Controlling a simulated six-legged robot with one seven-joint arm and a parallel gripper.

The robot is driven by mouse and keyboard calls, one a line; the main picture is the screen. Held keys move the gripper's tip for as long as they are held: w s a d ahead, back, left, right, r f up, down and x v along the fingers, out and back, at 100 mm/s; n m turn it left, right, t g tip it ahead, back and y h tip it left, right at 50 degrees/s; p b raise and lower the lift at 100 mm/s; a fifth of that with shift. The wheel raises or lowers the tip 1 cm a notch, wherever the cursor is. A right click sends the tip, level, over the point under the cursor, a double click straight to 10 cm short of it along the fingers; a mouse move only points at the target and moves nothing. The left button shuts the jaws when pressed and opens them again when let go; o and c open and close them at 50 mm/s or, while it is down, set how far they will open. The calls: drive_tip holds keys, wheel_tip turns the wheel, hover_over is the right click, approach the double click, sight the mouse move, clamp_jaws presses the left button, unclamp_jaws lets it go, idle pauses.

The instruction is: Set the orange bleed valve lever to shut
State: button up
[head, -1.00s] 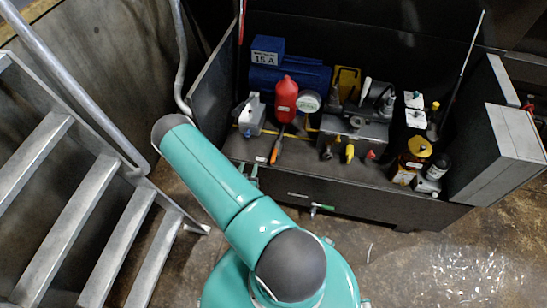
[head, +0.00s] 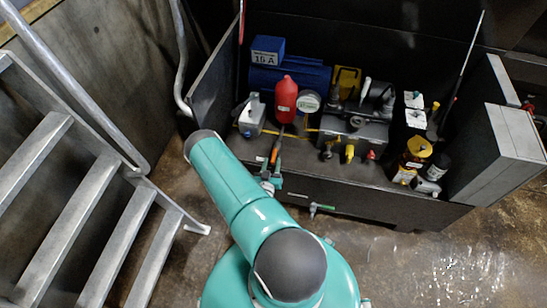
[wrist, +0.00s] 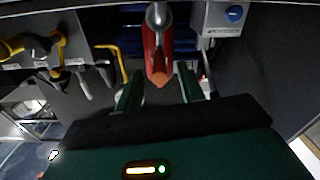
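The bleed valve lever (head: 274,156) shows as a small orange piece at the front edge of the cabinet top in the head view, partly hidden by my gripper (head: 271,172). I see no clear contact.
On the cabinet (head: 340,190) stand a red bottle (head: 285,100), a round gauge (head: 308,101), a grey box with a blue knob (head: 251,117) and a yellow valve (head: 350,152). A dark side panel (head: 214,79) and metal stairs (head: 75,220) are at left. The right floor is open.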

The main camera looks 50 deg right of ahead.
sight(275, 150)
drive_tip(key=shift+x, duration=1.85)
drive_tip(key=shift+c, duration=0.2)
clamp_jaws()
